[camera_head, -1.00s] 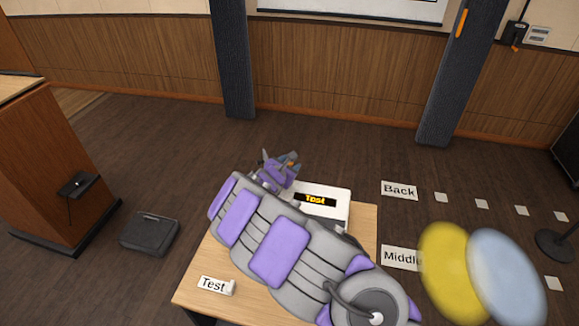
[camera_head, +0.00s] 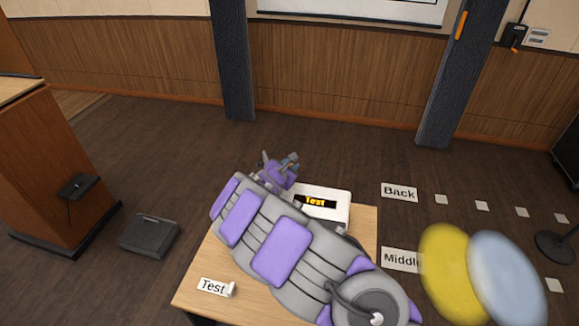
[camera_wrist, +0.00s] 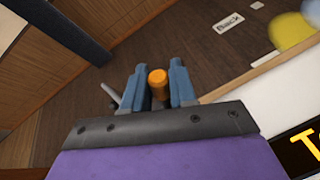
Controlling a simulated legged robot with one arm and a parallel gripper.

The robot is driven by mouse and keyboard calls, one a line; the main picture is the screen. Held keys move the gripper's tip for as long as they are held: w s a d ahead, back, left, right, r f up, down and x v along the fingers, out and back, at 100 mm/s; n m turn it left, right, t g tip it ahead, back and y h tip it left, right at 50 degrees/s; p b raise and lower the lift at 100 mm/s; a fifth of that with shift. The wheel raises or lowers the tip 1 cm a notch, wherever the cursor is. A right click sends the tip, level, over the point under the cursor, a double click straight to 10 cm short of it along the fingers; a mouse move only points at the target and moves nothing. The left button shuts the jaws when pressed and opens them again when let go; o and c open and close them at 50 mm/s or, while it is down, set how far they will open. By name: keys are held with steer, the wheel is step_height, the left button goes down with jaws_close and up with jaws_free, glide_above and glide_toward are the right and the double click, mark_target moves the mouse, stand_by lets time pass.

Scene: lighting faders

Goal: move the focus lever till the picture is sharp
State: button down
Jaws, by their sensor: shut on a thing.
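The focus lever shows as an orange knob (camera_wrist: 158,84) between the blue fingers of my gripper (camera_wrist: 157,72) in the wrist view. My gripper is shut on it. In the head view my gripper (camera_head: 287,163) is at the far edge of the table, beside a white box (camera_head: 336,198), and the lever is mostly hidden there. The box's black display (camera_head: 315,202) reads "Test" in yellow-orange letters; part of it also shows in the wrist view (camera_wrist: 304,150). A wall screen (camera_head: 350,8) shows only its lower edge, so its picture cannot be judged.
The box stands on a wooden table (camera_head: 362,220) with a "Test" label (camera_head: 212,286). "Back" (camera_head: 399,192) and "Middle" (camera_head: 401,260) labels lie to the right, near blurred yellow (camera_head: 447,272) and pale blue (camera_head: 506,278) discs. A wooden cabinet (camera_head: 45,170) stands left, beside a dark floor box (camera_head: 149,236).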

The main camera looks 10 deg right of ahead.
steer(key=p, duration=0.3)
steer(key=shift+w+a+r+n, duration=0.15)
steer(key=shift+a+r+n, duration=0.15)
steer(key=shift+a, duration=0.1)
steer(key=shift+a+f+h+p, duration=0.1)
steer(key=shift+h+p, duration=0.2)
steer(key=shift+p, duration=0.05)
steer(key=c, duration=1)
jaws_free()
steer(key=p+v, duration=0.3)
steer(key=v, duration=1.4)
steer(key=shift+a+p, duration=0.2)
steer(key=shift+p, duration=0.1)
